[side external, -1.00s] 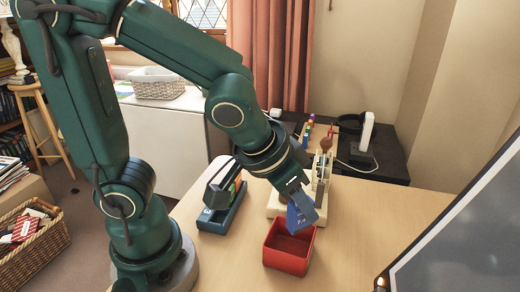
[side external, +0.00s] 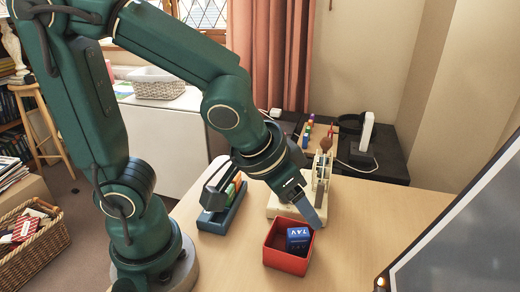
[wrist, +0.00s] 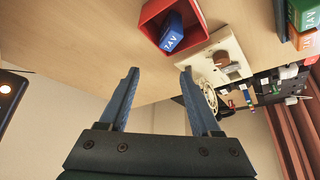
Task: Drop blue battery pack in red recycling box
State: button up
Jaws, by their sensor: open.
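The blue battery pack (side external: 299,238) lies inside the red recycling box (side external: 274,257), leaning toward the box's right side in the side view. The wrist view also shows the blue pack (wrist: 172,33) within the red box (wrist: 148,15). My gripper (side external: 311,212) is just above the box's back edge, empty. In the wrist view my gripper (wrist: 158,85) has its two blue fingers spread wide apart with nothing between them.
A blue tray (side external: 221,216) with green and orange packs stands left of the box. A cream board with a wheel (side external: 284,207) stands just behind the box. A dark screen (side external: 470,235) fills the right front. The table right of the box is clear.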

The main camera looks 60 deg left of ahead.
jog(key=v, duration=0.4)
jog(key=shift+s+r, duration=0.1)
jog(key=s+a, duration=0.4)
jog(key=s, duration=0.1)
jog(key=shift+a, duration=0.4)
jog(key=shift+s, duration=0.1)
dwell(0.5)
